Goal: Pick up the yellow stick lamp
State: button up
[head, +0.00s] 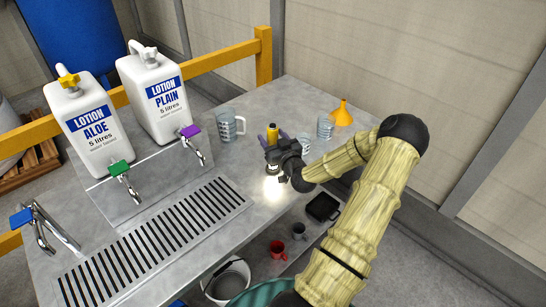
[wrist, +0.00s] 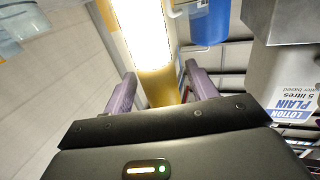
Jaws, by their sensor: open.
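In the wrist view the lamp (wrist: 157,86) shows a glowing white face above a yellow section. My gripper (head: 273,139) is open, with its purple fingers on either side of the lamp. In the wrist view the fingers (wrist: 160,75) flank it, with a gap showing at the left finger.
Clear cups (head: 325,127) and an orange funnel (head: 341,113) stand close on the right. Lotion jugs (head: 165,95) with taps and a drain grate (head: 150,245) are farther left.

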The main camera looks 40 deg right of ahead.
aim_at(273, 125)
grip_shut()
dwell(0.3)
jog(key=shift+r, duration=0.1)
notch_tip(273, 125, up, 10)
jog(key=shift+f, duration=0.1)
dwell(0.6)
dwell(0.5)
